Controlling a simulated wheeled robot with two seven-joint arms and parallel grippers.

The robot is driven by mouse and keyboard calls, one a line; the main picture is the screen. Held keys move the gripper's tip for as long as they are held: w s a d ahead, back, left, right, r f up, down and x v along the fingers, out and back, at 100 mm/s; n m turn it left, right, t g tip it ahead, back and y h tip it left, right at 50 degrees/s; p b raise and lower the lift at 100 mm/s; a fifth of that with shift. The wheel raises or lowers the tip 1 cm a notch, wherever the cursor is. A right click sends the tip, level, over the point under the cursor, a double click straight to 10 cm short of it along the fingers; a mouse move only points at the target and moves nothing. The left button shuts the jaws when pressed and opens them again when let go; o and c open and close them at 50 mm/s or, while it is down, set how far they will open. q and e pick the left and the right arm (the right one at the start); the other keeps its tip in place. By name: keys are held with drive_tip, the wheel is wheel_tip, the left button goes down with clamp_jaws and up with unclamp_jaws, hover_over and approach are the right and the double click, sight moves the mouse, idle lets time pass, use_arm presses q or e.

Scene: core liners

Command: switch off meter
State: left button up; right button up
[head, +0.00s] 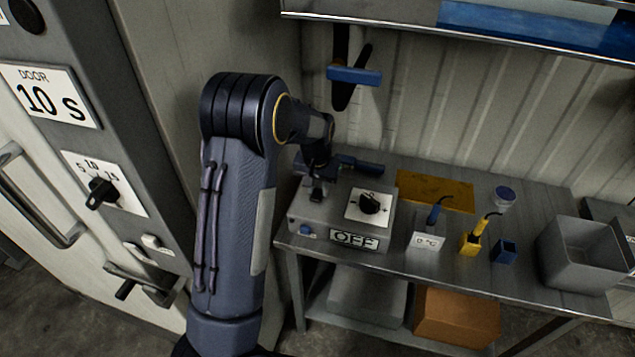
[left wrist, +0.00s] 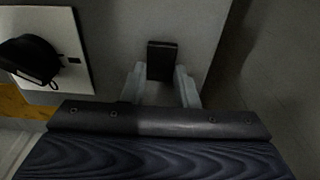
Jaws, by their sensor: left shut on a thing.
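The meter (head: 340,228) is a grey box at the left end of the metal table. It has a black dial knob (head: 369,203) on a white plate, and its front label (head: 354,238) reads OFF. My left gripper (head: 317,188) points down over the top left of the meter, beside the dial plate. In the left wrist view its pale fingers (left wrist: 161,88) are shut on a small dark switch (left wrist: 162,52) on the grey top. The dial knob (left wrist: 30,60) shows apart from them at the left. The switch is mostly hidden in the head view. My right gripper is out of view.
A cabinet (head: 150,130) with a dial and handles stands close at the left.

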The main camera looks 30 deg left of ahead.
sight(317, 195)
use_arm(q)
drive_tip(key=o, duration=1)
wheel_tip(317, 195, up, 8)
drive_tip(key=b, duration=0.1)
drive_tip(key=shift+s, duration=0.4)
drive_tip(key=shift+d+f, duration=0.1)
